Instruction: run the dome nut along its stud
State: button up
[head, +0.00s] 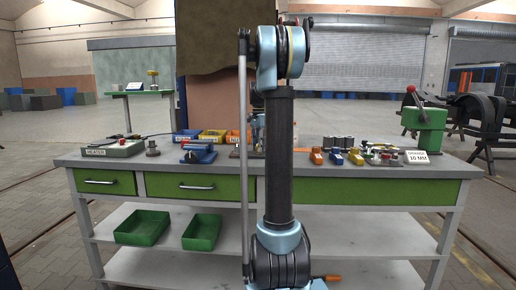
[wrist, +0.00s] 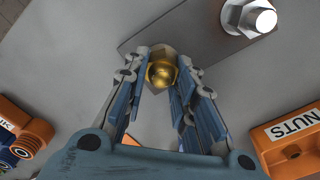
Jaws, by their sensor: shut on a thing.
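The dome nut (wrist: 162,73) is brass-coloured and round-topped, and it shows in the wrist view near the top middle. My gripper (wrist: 161,80) has one finger on each side of it and is shut on it. The nut sits over the edge area of a grey metal plate (wrist: 200,50). Its stud is hidden beneath it, so I cannot tell how far the nut is on the thread. In the head view my arm stands in front of this part of the bench, and the nut cannot be made out there.
A silver hex nut on a stud (wrist: 258,17) stands on the plate at upper right. The bench (head: 350,172) also holds a blue vise (head: 198,152) and a green press (head: 425,120).

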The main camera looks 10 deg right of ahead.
jog(key=m, duration=0.4)
jog(key=shift+a+m, duration=0.1)
jog(key=shift+m, duration=0.2)
jog(key=m, duration=0.4)
jog(key=shift+s+r+m, duration=0.1)
jog(key=shift+m, duration=0.3)
jog(key=o, duration=1.1)
jog(key=shift+c, duration=0.2)
notch_tip(320, 180, up, 12)
